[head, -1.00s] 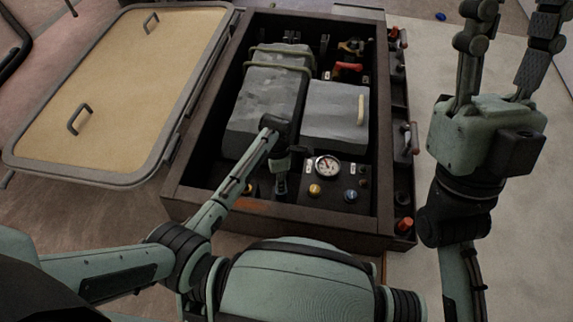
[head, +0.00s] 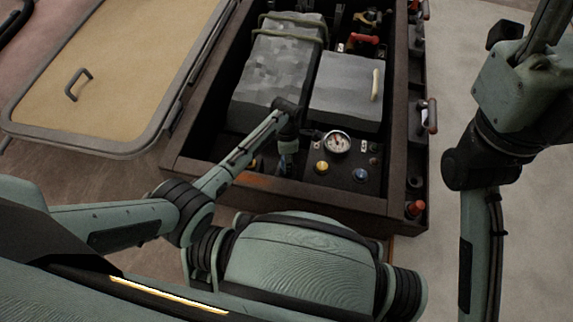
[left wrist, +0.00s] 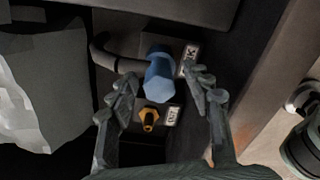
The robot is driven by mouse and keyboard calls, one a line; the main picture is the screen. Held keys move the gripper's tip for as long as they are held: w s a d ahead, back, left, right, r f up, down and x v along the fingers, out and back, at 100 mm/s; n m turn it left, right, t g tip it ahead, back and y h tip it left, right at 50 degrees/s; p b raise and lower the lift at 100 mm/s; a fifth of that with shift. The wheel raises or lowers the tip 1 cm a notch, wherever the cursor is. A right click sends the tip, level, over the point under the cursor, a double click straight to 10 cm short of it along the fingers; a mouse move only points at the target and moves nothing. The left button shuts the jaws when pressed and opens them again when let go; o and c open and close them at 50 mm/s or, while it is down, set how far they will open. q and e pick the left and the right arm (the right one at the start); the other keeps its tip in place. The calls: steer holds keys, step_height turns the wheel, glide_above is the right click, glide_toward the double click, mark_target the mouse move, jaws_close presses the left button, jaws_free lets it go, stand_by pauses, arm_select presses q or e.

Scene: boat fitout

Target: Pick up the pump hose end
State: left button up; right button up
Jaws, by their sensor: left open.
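The pump hose end is a blue fitting (left wrist: 159,77) on a grey hose that curves in from the left. It sits by a white label on the dark panel. My left gripper (left wrist: 162,80) is open, with one finger on each side of the blue fitting. Gaps show between fingers and fitting, and I cannot tell how far down the tips reach. In the head view my left gripper (head: 288,158) points down into the box's near left part, and its wrist hides much there. My right gripper (head: 520,85) is raised at the upper right, its fingers largely cut off.
A brass fitting (left wrist: 150,117) stands close to the blue one. The dark box (head: 300,194) has raised walls and holds a gauge (head: 337,142), knobs, a grey block (head: 347,85) and a strapped grey block (head: 275,70). An open lid (head: 120,60) lies to the left.

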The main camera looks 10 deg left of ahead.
arm_select(q)
steer(key=shift+r, duration=0.1)
jaws_close()
